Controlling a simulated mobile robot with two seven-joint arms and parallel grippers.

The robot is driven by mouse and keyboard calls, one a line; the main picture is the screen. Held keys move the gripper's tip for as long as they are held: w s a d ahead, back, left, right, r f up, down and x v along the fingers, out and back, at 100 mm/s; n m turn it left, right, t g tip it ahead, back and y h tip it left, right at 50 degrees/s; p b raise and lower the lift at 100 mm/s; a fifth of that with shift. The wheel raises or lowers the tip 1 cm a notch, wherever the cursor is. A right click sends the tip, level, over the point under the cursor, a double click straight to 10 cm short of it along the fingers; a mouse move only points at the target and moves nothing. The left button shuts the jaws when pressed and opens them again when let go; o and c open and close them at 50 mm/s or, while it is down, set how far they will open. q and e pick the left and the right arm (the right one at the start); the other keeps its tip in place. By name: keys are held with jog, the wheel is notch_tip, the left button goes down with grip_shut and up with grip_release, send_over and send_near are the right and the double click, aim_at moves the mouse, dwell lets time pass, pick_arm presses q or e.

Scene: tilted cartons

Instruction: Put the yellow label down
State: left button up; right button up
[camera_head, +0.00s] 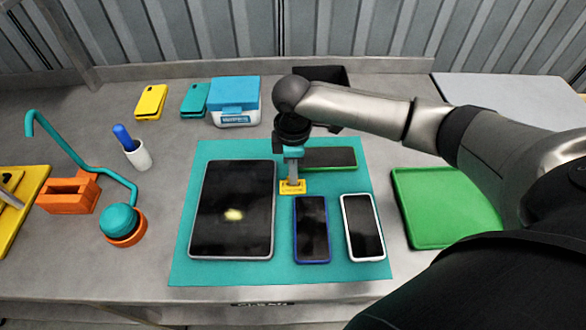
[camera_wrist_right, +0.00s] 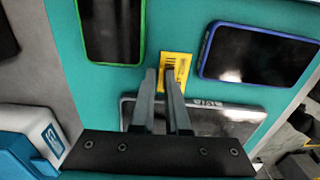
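The yellow label (camera_head: 292,188) is a small flat piece with dark markings. It is over the teal mat, between the tablet and the blue-framed phone. My right gripper (camera_head: 293,172) points down over the label from behind. In the right wrist view the label (camera_wrist_right: 182,62) shows just beyond the fingertips (camera_wrist_right: 160,72), mostly to the right of their midline. One fingertip overlaps it; a narrow gap shows between the fingers. Whether the fingers touch the label or it rests fully on the mat is hard to see.
On the teal mat (camera_head: 185,272) lie a tablet (camera_head: 222,205), a blue-framed phone (camera_head: 312,235), a white-framed phone (camera_head: 363,228) and a green-framed phone (camera_head: 330,158). A green tray (camera_head: 440,205) is right; a blue-and-white box (camera_head: 235,100) stands behind.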

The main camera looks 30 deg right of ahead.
notch_tip(320, 180, up, 12)
jog(key=shift+p, duration=1.05)
jog(key=w+a+r+n+g+p, duration=0.1)
jog(key=w+r+g+p, duration=0.1)
jog(key=w+r+p, duration=0.15)
jog(key=shift+n+h, duration=0.3)
jog(key=s+f, duration=0.1)
jog(key=f, duration=0.4)
jog(key=s+f, duration=0.1)
jog(key=f, duration=0.4)
jog(key=s+f, duration=0.1)
jog(key=f, duration=0.5)
jog(key=shift+d+b, duration=0.25)
jog(key=shift+b, duration=0.1)
jog(key=shift+r, duration=0.1)
jog(key=shift+c, duration=0.2)
grip_shut()
